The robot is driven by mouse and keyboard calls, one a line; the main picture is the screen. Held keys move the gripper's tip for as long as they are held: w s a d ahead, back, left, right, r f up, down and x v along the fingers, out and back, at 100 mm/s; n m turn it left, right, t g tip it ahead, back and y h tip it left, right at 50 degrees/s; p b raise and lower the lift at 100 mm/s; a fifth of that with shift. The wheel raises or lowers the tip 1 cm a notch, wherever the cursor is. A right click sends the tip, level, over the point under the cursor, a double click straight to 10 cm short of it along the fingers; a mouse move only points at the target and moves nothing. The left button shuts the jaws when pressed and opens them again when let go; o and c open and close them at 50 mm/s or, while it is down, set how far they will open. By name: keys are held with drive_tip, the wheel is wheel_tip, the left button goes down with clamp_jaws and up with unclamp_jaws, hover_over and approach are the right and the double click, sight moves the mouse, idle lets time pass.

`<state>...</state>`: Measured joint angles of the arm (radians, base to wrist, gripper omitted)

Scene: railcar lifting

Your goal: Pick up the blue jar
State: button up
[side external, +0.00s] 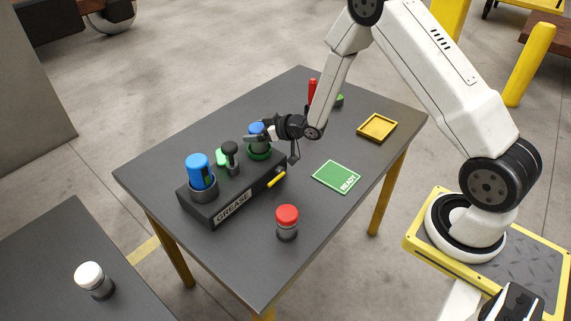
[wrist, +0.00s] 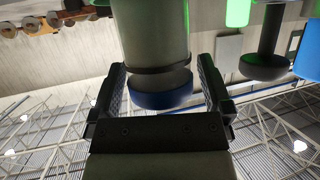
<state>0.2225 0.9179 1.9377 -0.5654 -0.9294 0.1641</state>
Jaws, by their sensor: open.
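A blue-lidded jar (side external: 257,129) stands upright at the right end of the black grease station (side external: 202,212), above a green ring (side external: 259,153). My gripper (side external: 262,137) is at this jar from the right side, level with its upper part. The fingers are open, with a visible gap beside the lid. Whether they touch the jar body cannot be told. A taller blue cylinder (side external: 198,170) stands in the station's left holder.
A black knob (side external: 230,155) and a green light (side external: 222,157) are between the two blue items. A white-lidded jar (side external: 93,278) stands on another table.

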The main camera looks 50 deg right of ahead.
drive_tip(key=c, duration=1.3)
drive_tip(key=shift+o, duration=0.2)
drive_tip(key=shift+r, duration=0.15)
drive_tip(key=shift+r, duration=0.75)
drive_tip(key=s+a+r, duration=0.1)
drive_tip(key=s+r, duration=1)
drive_tip(key=s, duration=0.3)
drive_tip(key=shift+r, duration=0.1)
